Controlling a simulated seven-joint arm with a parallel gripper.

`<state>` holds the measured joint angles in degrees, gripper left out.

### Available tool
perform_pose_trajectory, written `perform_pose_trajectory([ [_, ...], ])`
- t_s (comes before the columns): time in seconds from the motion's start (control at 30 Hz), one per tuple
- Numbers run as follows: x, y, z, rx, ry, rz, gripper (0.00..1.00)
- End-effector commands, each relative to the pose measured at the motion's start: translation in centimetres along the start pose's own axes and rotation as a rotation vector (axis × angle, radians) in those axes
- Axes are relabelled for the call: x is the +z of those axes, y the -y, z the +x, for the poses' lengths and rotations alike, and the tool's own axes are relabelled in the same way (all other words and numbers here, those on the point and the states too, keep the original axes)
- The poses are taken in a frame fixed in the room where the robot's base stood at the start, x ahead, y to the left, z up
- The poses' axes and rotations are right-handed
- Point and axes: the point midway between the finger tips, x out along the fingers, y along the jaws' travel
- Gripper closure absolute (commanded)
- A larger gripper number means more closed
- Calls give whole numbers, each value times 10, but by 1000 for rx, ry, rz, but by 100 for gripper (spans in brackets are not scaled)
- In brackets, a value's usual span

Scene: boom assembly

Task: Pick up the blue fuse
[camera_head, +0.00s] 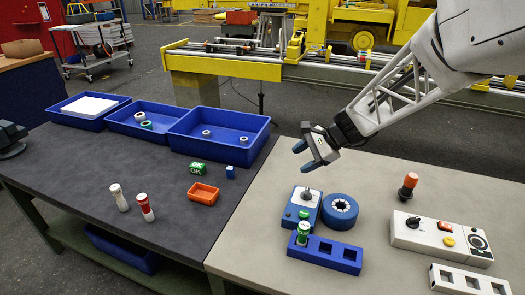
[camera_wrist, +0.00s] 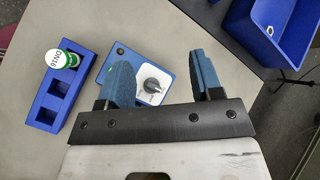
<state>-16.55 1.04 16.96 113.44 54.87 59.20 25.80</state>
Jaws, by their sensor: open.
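A blue slotted holder (camera_head: 325,253) carries a green-and-white cylinder (camera_head: 302,233). Beside it are the knob device (camera_head: 305,203) and a blue ring (camera_head: 340,211). Blue bins (camera_head: 218,134) line the back. Red-white (camera_head: 145,207) and white (camera_head: 119,197) cylinders stand at left. A control box (camera_head: 440,238) sits right.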

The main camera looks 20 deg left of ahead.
Motion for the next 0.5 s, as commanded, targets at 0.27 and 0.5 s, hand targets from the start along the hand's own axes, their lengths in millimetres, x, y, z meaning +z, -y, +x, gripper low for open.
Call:
perform_pose_trajectory([
  [0.27, -22, 50, 69, -46, 113, 162, 40],
  [0.5, -40, 86, 133, -82, 204, 307, 40],
])
